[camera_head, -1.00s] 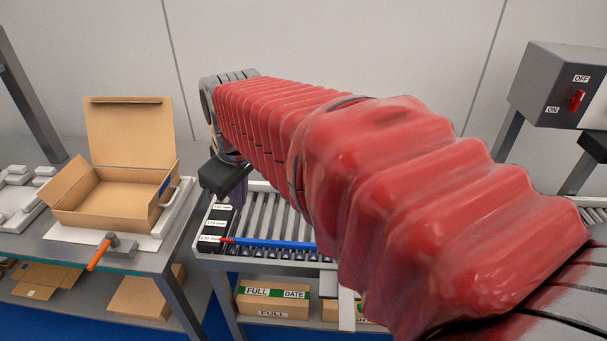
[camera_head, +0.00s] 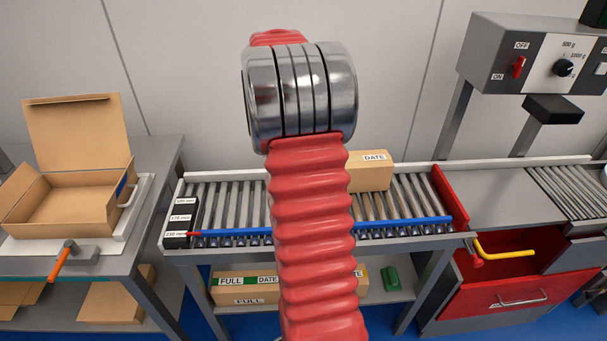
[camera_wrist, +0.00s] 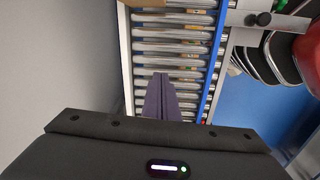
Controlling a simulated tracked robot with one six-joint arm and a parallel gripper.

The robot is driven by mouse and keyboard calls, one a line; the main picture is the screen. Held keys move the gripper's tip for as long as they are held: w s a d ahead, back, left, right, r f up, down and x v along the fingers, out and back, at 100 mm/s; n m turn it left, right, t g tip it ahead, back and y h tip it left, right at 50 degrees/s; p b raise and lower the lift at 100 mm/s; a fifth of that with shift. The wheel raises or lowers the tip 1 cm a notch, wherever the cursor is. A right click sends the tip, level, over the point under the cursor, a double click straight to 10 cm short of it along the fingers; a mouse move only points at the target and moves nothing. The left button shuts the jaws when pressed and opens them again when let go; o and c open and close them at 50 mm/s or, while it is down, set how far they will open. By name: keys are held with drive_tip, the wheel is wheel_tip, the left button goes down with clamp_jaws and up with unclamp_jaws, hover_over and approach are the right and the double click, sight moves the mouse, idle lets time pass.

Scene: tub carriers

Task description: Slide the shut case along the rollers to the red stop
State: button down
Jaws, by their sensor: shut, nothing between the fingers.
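The shut case (camera_head: 371,178) is a tan cardboard box with a DATE label. It sits on the rollers (camera_head: 236,200), against the back side, right of my arm, which hides its left part. The red stop (camera_head: 449,196) is a red plate across the right end of the rollers; a gap of bare rollers lies between it and the case. In the wrist view my gripper (camera_wrist: 161,76) has its purple fingers together, empty, over the rollers. In the head view it is hidden behind my red arm.
A blue rail (camera_head: 405,223) runs along the front of the rollers. An open carton (camera_head: 80,199) stands on the left bench. A black block with mm labels (camera_head: 183,222) is at the rollers' left end.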

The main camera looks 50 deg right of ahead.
drive_tip(key=s+d+f+n, duration=0.1)
drive_tip(key=s+d+f, duration=0.1)
drive_tip(key=d+f, duration=0.3)
drive_tip(key=d, duration=0.3)
drive_tip(key=shift+f+g+y, duration=0.15)
drive_tip(key=shift+g+y, duration=0.15)
drive_tip(key=shift+f, duration=0.15)
wheel_tip(320, 180, down, 10)
drive_tip(key=shift+f, duration=0.1)
drive_tip(key=shift+s+d+r, duration=0.25)
drive_tip(key=shift+s+d, duration=0.6)
drive_tip(key=shift+s, duration=0.15)
drive_tip(key=shift+s+d, duration=0.45)
drive_tip(key=shift+s, duration=0.05)
drive_tip(key=shift+d, duration=0.1)
